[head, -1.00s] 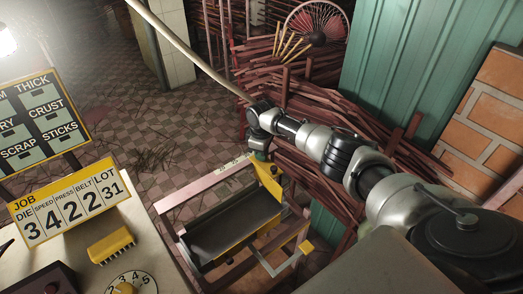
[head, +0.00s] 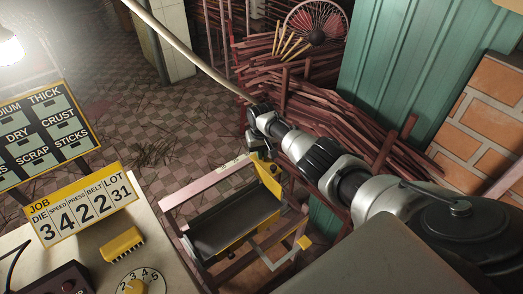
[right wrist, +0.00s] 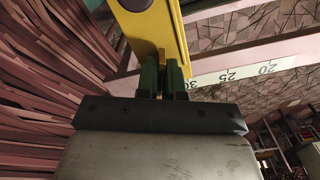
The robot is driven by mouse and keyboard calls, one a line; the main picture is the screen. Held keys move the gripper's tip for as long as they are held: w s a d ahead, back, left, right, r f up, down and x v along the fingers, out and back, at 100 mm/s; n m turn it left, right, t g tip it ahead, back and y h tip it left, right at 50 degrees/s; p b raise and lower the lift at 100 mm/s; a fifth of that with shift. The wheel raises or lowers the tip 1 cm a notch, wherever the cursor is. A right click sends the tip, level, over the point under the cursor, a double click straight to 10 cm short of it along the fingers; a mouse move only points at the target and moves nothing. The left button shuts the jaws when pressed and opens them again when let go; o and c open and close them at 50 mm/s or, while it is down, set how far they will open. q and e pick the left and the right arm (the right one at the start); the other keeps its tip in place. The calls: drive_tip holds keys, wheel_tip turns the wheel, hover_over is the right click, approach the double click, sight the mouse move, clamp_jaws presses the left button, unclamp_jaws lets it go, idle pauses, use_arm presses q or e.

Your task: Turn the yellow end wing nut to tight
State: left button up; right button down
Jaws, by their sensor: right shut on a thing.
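The yellow end plate (head: 268,176) is at the far end of the dark belt frame, right of centre in the head view. It fills the top middle of the right wrist view (right wrist: 150,22). My right gripper (head: 262,157) is at the top of this plate. In the right wrist view its dark green fingers (right wrist: 163,80) are closed around a small yellow-orange piece (right wrist: 160,84), which appears to be the wing nut. The fingers hide most of it, and I cannot tell how tight it is. My left gripper is not in view.
The frame's pale rail with a scale (right wrist: 240,73) runs close beside the fingers. Bundles of reddish sticks (head: 335,112) lie behind my right arm. A job sign (head: 82,205), a yellow block (head: 122,244) and a dial (head: 138,284) stand on the bench at lower left.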

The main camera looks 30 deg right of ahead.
drive_tip(key=m+p, duration=0.1)
drive_tip(key=m, duration=0.5)
drive_tip(key=m+p, duration=0.1)
drive_tip(key=m, duration=0.4)
drive_tip(key=shift+m, duration=0.4)
idle(0.3)
drive_tip(key=c, duration=1.3)
unclamp_jaws()
drive_tip(key=shift+o, duration=0.2)
wheel_tip(320, 180, up, 6)
drive_tip(key=p, duration=0.3)
drive_tip(key=shift+r+p, duration=0.1)
drive_tip(key=shift+p, duration=0.25)
wheel_tip(320, 180, up, 3)
drive_tip(key=shift+r, duration=0.85)
